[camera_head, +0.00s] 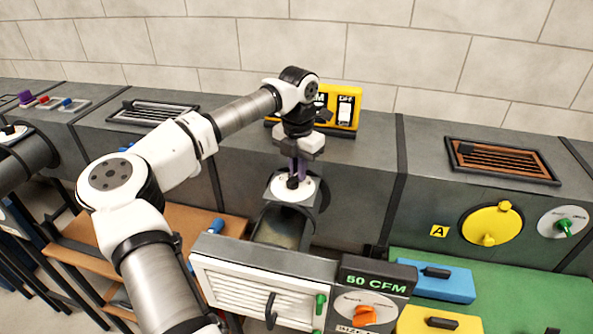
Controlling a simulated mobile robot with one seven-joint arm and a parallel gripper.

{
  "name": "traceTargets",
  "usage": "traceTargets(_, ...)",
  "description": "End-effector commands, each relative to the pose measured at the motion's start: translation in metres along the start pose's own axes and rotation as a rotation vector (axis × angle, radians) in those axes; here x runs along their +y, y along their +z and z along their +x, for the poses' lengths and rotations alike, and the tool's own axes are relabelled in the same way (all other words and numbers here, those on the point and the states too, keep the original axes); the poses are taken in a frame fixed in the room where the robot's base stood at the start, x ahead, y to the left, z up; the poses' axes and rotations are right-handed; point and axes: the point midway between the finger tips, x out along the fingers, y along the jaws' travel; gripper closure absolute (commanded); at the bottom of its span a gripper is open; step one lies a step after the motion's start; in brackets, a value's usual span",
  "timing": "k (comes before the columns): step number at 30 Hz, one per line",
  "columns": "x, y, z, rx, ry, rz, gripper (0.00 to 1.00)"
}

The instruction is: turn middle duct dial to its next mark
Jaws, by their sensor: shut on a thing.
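The middle duct dial (306,190) is a white round plate on top of a short dark duct (283,226) in front of the grey cabinet. A small dark knob (292,183) stands at its centre. My gripper (296,173) points down from above and its narrow fingers are shut on the knob. The wrist and fingers cover part of the dial, so its marks and pointer cannot be read.
A yellow switch box (345,106) stands on the cabinet just behind my wrist. A louvred unit (258,290) with a "50 CFM" display (375,283) is in front. Another duct (25,155) is at far left. Blue (440,284) and yellow (440,322) blocks lie on a green mat.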

Motion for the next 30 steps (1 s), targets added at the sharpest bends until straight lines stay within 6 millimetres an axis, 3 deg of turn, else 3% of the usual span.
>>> traceTargets(22,-0.0015,0.0005,-0.0013,-0.003,0.001,0.085,1.00)
traceTargets(23,-0.0015,0.0005,-0.0013,-0.003,0.001,0.085,0.85)
traceTargets(27,-0.0016,0.0004,-0.0009,-0.002,0.001,0.084,0.67)
traceTargets(30,-0.0016,0.0002,-0.0007,-0.001,0.001,0.084,0.67)
